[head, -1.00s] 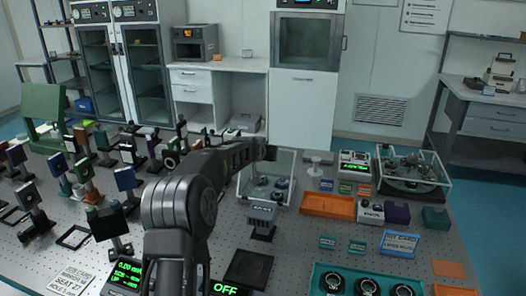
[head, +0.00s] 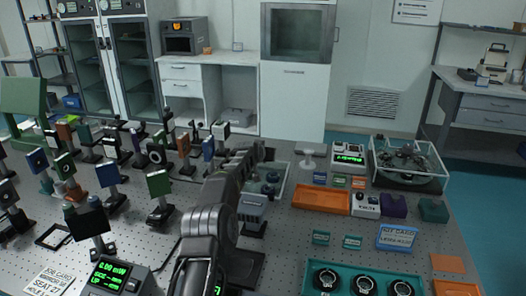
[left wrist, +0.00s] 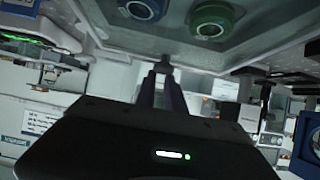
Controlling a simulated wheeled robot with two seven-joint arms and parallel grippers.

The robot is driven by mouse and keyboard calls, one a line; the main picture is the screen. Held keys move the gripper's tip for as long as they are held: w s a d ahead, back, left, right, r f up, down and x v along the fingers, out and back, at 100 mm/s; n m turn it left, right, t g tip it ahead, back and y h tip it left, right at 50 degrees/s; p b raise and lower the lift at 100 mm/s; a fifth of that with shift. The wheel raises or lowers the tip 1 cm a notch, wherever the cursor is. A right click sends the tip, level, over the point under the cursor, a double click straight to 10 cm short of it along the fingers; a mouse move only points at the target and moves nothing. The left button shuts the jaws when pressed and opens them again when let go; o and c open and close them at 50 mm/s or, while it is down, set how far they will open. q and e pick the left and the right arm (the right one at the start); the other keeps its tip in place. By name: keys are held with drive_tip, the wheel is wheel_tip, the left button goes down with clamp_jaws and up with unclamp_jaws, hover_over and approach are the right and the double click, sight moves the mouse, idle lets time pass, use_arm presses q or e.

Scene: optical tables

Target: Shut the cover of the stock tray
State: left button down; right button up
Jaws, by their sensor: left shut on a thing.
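The stock tray (head: 286,180) is a small pale-rimmed box on the optical table, with round mounts in it. Its clear cover is hard to make out, and I cannot tell whether it lies fully flat. My left gripper (head: 264,153) is at the tray's far left part, and my arm hides the tray's left side. In the left wrist view the gripper (left wrist: 164,66) is shut at the edge of the tray, on what looks like the cover's edge or tab. A blue ring (left wrist: 140,9) and a green ring (left wrist: 212,20) show beyond the fingers. My right gripper is out of view.
An orange tray (head: 321,199) lies to the right of the stock tray. A glass-covered box (head: 408,160) is at the far right. Several optic mounts (head: 158,190) crowd the left. A teal tray (head: 312,278) is in front.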

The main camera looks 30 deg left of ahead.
use_arm(q)
drive_tip(key=c, duration=2.1)
unclamp_jaws()
drive_tip(key=shift+w+f, duration=0.1)
drive_tip(key=shift+f, duration=0.05)
drive_tip(key=shift+c, duration=0.2)
drive_tip(key=o, duration=1)
drive_tip(key=shift+f, duration=0.15)
drive_tip(key=shift+s, duration=0.25)
drive_tip(key=shift+b+v, duration=0.55)
drive_tip(key=shift+v, duration=0.25)
drive_tip(key=shift+b+v, duration=0.9)
drive_tip(key=shift+v, duration=2.15)
drive_tip(key=shift+w, duration=0.1)
